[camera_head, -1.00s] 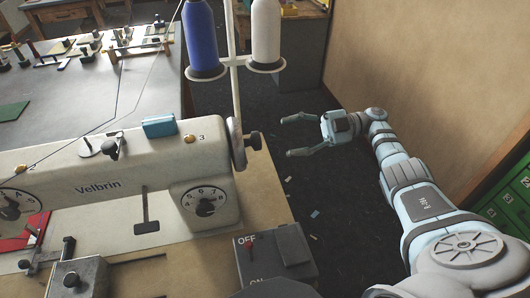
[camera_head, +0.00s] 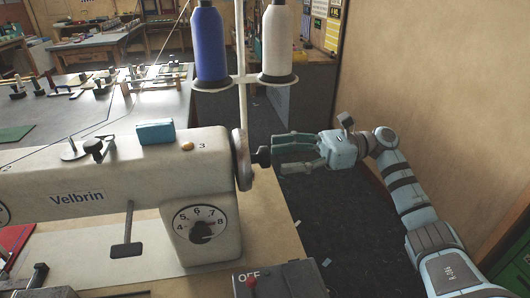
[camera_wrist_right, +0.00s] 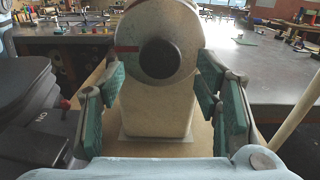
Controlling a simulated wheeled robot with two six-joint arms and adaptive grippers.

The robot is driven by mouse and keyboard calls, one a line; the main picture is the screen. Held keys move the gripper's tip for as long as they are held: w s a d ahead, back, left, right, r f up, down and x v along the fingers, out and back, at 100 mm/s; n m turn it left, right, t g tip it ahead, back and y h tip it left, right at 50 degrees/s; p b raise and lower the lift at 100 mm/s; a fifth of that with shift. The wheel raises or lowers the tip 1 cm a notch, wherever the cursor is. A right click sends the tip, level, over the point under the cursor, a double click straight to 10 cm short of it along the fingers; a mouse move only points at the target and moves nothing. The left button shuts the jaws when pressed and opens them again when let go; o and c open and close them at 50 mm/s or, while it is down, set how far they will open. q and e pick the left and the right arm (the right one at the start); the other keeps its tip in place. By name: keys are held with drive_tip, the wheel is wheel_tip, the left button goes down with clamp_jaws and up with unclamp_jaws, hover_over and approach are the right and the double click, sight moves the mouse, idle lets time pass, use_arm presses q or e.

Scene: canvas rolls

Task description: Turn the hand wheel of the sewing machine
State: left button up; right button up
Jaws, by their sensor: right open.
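The cream sewing machine (camera_head: 100,178) marked "Velbrin" stands on the left in the head view. Its grey hand wheel (camera_head: 243,160) is at the machine's right end, with a dark knob (camera_head: 263,155) sticking out to the right. My right gripper (camera_head: 279,157) is open just right of the knob, pointing left at it. In the right wrist view the hand wheel (camera_wrist_right: 185,40) is face-on, with a red mark left of its dark centre knob (camera_wrist_right: 160,59). The green-padded fingers stand apart on either side of it. Whether the tips reach past the knob is unclear. My left gripper is out of view.
Blue (camera_head: 209,45) and white (camera_head: 276,40) thread cones stand on a holder behind the wheel. A grey switch box (camera_head: 285,278) marked OFF sits at the table's front. A tan panel (camera_head: 430,90) stands right of my right arm. A grey workbench (camera_head: 60,115) lies behind the machine.

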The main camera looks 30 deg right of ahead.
sight(265, 158)
drive_tip(key=x, duration=0.5)
drive_tip(key=shift+p, duration=0.35)
drive_tip(key=shift+c, duration=0.5)
drive_tip(key=c, duration=1.1)
drive_tip(key=shift+m, duration=0.4)
